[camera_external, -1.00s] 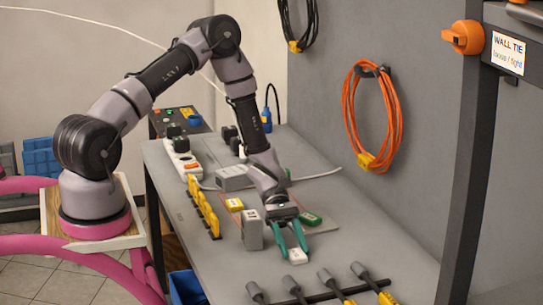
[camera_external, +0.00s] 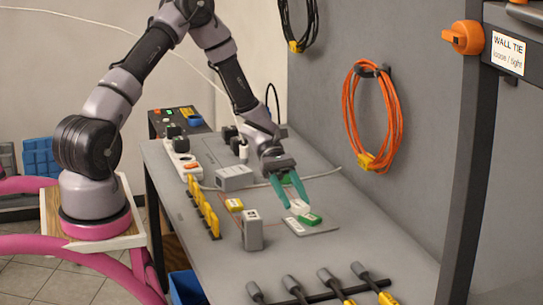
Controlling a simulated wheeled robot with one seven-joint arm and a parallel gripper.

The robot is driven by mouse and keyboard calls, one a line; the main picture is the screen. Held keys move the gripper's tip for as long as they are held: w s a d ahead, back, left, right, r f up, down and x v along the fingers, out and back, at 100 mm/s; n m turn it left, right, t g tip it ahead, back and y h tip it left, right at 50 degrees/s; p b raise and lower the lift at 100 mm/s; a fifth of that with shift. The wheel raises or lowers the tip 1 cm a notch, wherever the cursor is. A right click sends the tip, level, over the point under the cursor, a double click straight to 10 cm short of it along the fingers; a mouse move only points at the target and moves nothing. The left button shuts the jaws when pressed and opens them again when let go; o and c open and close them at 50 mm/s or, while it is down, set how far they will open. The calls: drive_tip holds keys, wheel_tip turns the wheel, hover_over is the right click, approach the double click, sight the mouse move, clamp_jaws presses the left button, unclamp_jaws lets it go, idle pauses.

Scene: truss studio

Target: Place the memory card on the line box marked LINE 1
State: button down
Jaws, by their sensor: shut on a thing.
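My gripper (camera_external: 290,189), with green fingers, is shut on a small white piece (camera_external: 299,207), which looks like the memory card. Whether the piece touches the board or the block cannot be told. An upright grey box (camera_external: 252,230) with a small pale label stands in front, left of the gripper. The label is too small to read, and I cannot tell which thing is marked LINE 1.
Another grey box (camera_external: 235,178) lies behind, with a grey cable running right. A row of yellow pieces (camera_external: 204,212) lines the left side. Several grey-handled tools (camera_external: 328,278) lie in a rack at the front. The table's right side is clear.

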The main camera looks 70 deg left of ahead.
drive_tip(key=w+a+r+n+t+y, duration=0.15)
drive_tip(key=a+n+t, duration=0.25)
drive_tip(key=a, duration=1.5)
drive_tip(key=n+t+y, duration=0.3)
drive_tip(key=n+t, duration=0.1)
hover_over(240, 172)
drive_tip(key=s+a, duration=0.3)
wheel_tip(240, 172, down, 2)
drive_tip(key=shift+s+a+f+h, duration=0.1)
drive_tip(key=shift+f+h, duration=0.05)
drive_tip(key=shift+h, duration=0.1)
drive_tip(key=shift+f, duration=2.3)
drive_tip(key=shift+f, duration=0.1)
drive_tip(key=shift+c, duration=1.7)
unclamp_jaws()
